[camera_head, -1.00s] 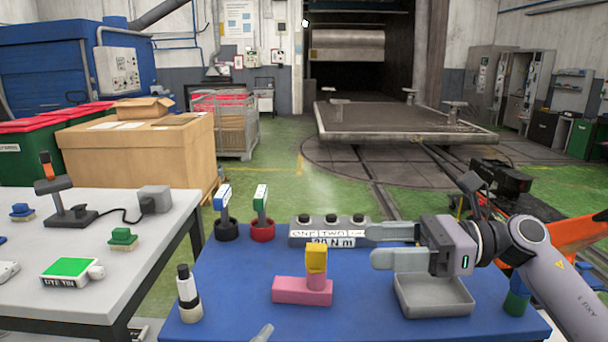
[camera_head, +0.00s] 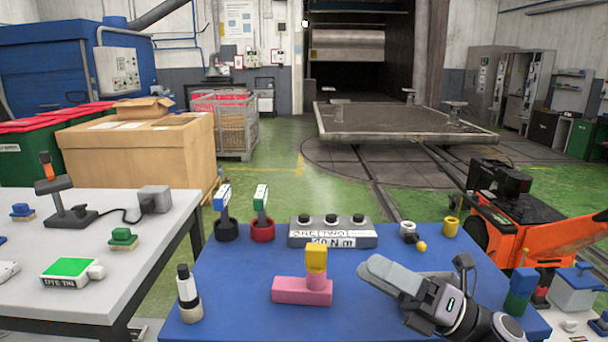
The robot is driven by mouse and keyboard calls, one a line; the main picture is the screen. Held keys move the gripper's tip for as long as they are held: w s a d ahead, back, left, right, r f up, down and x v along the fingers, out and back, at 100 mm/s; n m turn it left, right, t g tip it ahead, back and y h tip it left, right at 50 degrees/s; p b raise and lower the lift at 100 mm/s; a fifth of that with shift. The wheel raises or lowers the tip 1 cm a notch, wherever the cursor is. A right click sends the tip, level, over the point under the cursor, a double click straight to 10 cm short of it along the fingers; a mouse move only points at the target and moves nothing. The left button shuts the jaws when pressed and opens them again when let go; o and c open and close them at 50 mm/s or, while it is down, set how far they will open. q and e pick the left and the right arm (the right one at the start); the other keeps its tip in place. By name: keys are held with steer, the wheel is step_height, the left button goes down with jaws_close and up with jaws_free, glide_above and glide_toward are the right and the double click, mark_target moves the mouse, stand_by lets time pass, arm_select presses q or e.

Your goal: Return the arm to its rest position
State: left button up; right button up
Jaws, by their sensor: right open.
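My right gripper (camera_head: 395,278) is open, low over the right part of the blue table (camera_head: 235,300), and holds nothing that I can see. Its fingers point to the upper left. The gripper and its wrist cover most of a grey tray on the table. A pink block with a yellow top (camera_head: 303,290) stands left of the gripper, apart from it. My left gripper is not in view.
A grey box with several black knobs (camera_head: 332,232) stands at the table's back. Holders in black (camera_head: 226,230) and red (camera_head: 262,231) are beside it. A yellow ring (camera_head: 450,227) is back right. A black-and-white bottle (camera_head: 188,295) stands front left. An orange vehicle (camera_head: 530,235) is beyond.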

steer(key=s+d+f+m+t+h, duration=0.25)
steer(key=f+m+h, duration=0.25)
steer(key=f+m, duration=0.3)
steer(key=s+d+f+m+t+h, duration=0.15)
steer(key=f+m+t+h, duration=0.35)
steer(key=m, duration=0.6)
steer(key=s+d+f+m+t+h, duration=0.1)
steer(key=d+f+m+t+h, duration=0.15)
steer(key=f+m+h, duration=0.45)
steer(key=s+d+f+m+g+h, duration=0.25)
steer(key=s+f+m+g, duration=0.7)
steer(key=s+f, duration=0.6)
step_height(320, 180, down, 8)
steer(key=w+a+m+t+y+b, duration=0.1)
steer(key=m+b, duration=0.1)
steer(key=b, duration=0.8)
step_height(320, 180, up, 11)
steer(key=d+p, duration=0.1)
steer(key=p, duration=1.2)
steer(key=shift+s+f, duration=0.15)
steer(key=shift+s, duration=0.15)
steer(key=shift+f+t, duration=0.1)
steer(key=shift+t, duration=0.15)
